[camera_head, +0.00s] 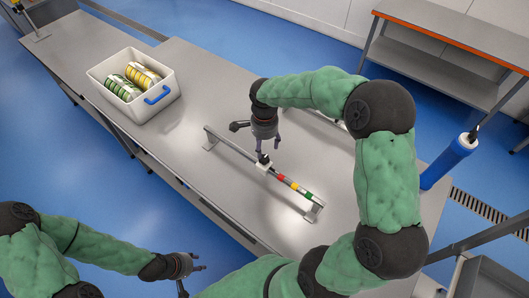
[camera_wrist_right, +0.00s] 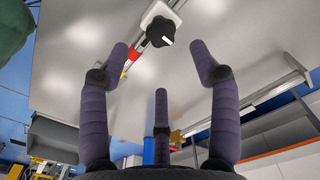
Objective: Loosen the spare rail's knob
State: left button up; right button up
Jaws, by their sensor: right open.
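A grey rail (camera_head: 232,146) lies across the metal table, with yellow, red, white and green bands towards its right end. A white slider block sits on it, with a black knob (camera_wrist_right: 160,31) on top, marked by a white line. The knob is largely hidden below my right gripper in the head view. My right gripper (camera_head: 264,153) points down just above the block. In the wrist view its three fingers (camera_wrist_right: 159,62) are spread and empty, with the knob beyond the fingertips, not between them. My left gripper (camera_head: 198,264) is open and empty, off the table's near side.
A white tub (camera_head: 113,117) with a blue handle holds green and yellow banded items at the table's left. Part of another rail (camera_wrist_right: 280,87) shows in the wrist view. A blue cylinder (camera_head: 449,162) stands right of my right arm. A bench with an orange edge (camera_head: 450,38) stands behind.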

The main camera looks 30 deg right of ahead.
aim_at(264, 157)
notch_tip(264, 157, down, 8)
jog(key=shift+w+r, duration=0.15)
jog(key=shift+r, duration=0.05)
jog(key=c, duration=1.1)
